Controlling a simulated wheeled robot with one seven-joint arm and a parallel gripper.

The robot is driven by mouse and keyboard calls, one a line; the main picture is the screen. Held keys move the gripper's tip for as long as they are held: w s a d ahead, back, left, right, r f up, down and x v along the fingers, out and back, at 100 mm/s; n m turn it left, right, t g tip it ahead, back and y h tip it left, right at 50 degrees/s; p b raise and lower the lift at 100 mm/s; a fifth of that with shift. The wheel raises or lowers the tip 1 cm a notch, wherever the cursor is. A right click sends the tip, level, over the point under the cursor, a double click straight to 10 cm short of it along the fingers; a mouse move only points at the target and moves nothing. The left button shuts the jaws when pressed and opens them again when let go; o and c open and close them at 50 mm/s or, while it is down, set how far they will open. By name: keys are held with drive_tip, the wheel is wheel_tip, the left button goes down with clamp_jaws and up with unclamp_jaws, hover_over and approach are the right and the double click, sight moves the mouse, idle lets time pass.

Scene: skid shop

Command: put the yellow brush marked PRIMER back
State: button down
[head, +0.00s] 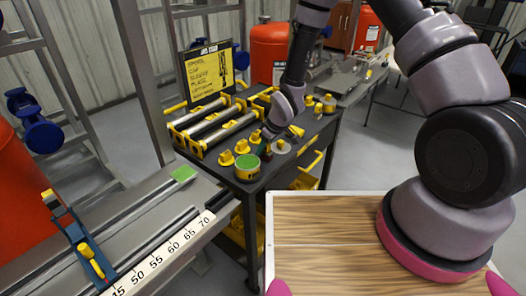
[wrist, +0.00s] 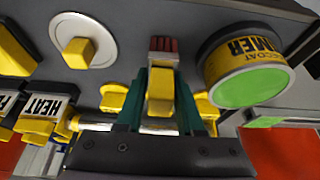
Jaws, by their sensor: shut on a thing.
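My gripper (wrist: 162,76) has teal fingers shut on a small yellow brush (wrist: 160,92) with reddish bristles at its far end. No PRIMER mark shows on the brush in this view. In the head view my gripper (head: 265,146) is low over the near end of the dark cart top, and the brush is too small to make out clearly there. A can with a green lid (wrist: 250,92), its yellow label reading upside down with PRIMER partly visible, is just right of the brush in the wrist view. In the head view the can (head: 247,167) stands at the cart's near edge.
A white disc with a yellow knob (wrist: 82,40) is left of the brush. A yellow piece marked HEAT (wrist: 38,108) lies further left. A ruled rail (head: 160,258) runs nearby.

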drive_tip(key=shift+f, duration=0.35)
drive_tip(key=shift+f, duration=0.15)
drive_tip(key=c, duration=0.5)
unclamp_jaws()
drive_tip(key=shift+c, duration=0.2)
